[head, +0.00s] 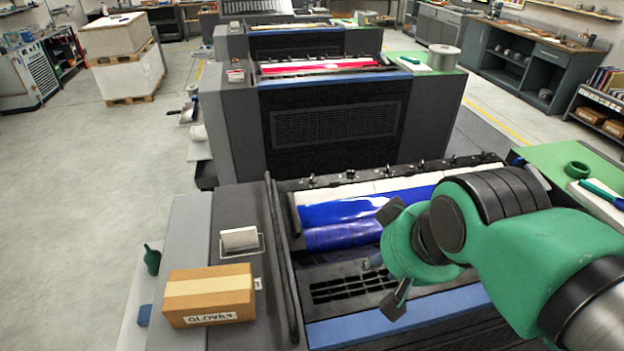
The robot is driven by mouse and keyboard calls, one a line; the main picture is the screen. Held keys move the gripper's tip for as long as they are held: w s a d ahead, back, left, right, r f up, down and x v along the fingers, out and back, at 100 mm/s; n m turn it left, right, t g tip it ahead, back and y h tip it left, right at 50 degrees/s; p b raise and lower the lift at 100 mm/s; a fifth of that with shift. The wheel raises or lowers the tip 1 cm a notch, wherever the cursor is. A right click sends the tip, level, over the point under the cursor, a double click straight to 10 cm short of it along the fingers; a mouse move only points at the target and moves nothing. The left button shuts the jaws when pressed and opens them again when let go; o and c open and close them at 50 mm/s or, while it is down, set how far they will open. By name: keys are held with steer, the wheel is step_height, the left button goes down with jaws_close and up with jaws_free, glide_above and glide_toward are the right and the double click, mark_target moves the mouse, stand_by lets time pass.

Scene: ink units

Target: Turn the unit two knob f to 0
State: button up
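The nearest ink unit (255,205) has a blue ink roller (340,228). A row of small dark knobs runs along its back edge (400,177); their letters and settings are too small to read. Behind it stands a second unit (235,120) with red ink, also with small knobs along its top edge. No unit number is legible, so I cannot tell which is unit two or which knob is f. My gripper (382,257) is over the nearest unit, in front of the blue roller. Its two dark fingers are spread apart, with a small grey-blue piece between them.
A cardboard box marked GLOVES (210,295) and a small white card holder (240,239) sit on the left of the nearest unit. A green bottle (152,260) stands further left. The left floor is free.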

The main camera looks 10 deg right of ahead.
steer(key=shift+w, duration=0.1)
steer(key=w+r+m+p, duration=0.1)
steer(key=w+r+p, duration=0.3)
steer(key=w, duration=1)
steer(key=m+g+h+p, duration=0.15)
steer(key=m+p, duration=0.25)
steer(key=p, duration=0.4)
glide_above(313, 176)
steer(key=s+a, duration=0.3)
steer(key=s, duration=0.2)
step_height(313, 176, down, 18)
steer(key=shift+s+d+h, duration=0.2)
steer(key=shift+h, duration=0.05)
steer(key=shift+x, duration=6.85)
